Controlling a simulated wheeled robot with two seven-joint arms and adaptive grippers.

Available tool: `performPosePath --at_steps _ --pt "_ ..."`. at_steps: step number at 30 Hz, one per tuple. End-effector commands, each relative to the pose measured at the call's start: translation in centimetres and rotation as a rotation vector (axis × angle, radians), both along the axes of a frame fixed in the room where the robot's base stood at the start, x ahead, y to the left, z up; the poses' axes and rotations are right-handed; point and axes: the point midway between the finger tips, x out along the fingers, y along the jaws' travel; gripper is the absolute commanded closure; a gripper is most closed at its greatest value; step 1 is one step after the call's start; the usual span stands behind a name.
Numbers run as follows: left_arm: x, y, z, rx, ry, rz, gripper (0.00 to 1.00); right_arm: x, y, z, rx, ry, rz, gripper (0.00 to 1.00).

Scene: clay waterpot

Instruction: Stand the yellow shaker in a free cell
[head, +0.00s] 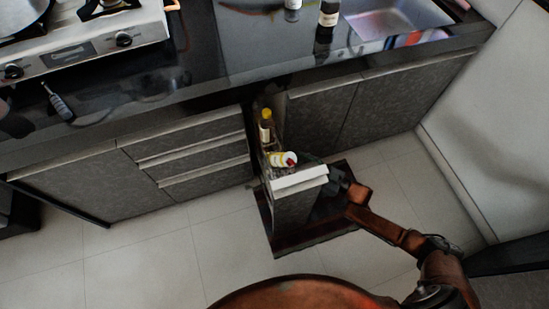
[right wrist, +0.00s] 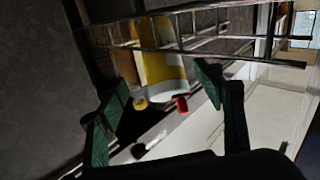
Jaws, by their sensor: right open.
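The yellow shaker (head: 283,159), yellow and white with a red cap, looks tilted or lying near the front end of the pulled-out rack (head: 272,143) in the head view. In the right wrist view the shaker (right wrist: 163,65) shows large beside the rack's metal rails (right wrist: 215,45), its red cap toward the lower right. My right gripper (head: 335,174) is beside the white-topped rack front; its open green fingers (right wrist: 164,80) lie either side of the shaker in the wrist picture. Contact cannot be told. The rack's cells are mostly hidden. My left gripper is not in view.
A yellow-capped bottle (head: 266,127) stands farther back in the rack. Closed drawers (head: 195,155) are left of it, cupboard doors (head: 350,105) right. The dark counter (head: 190,75) holds a stove (head: 90,45), bottles and a sink. The tiled floor (head: 140,250) is clear at left.

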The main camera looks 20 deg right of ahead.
Motion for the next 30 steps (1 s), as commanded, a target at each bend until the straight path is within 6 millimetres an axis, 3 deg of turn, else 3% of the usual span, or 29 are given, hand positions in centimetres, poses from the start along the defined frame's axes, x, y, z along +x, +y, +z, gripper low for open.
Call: performPosePath --at_steps 9,16,25,30 --pt "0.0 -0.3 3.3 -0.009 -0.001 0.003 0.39 2.0 2.5 -0.1 0.001 0.000 0.000 0.38" --pt "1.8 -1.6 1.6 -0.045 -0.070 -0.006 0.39 4.0 4.8 -0.1 -0.001 0.002 -0.001 0.38" --pt "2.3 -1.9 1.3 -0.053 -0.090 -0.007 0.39 4.5 5.2 0.2 -0.002 0.001 -0.002 0.38" --pt "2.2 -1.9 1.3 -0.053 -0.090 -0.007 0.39 4.4 5.1 0.2 -0.001 0.001 -0.002 0.49"
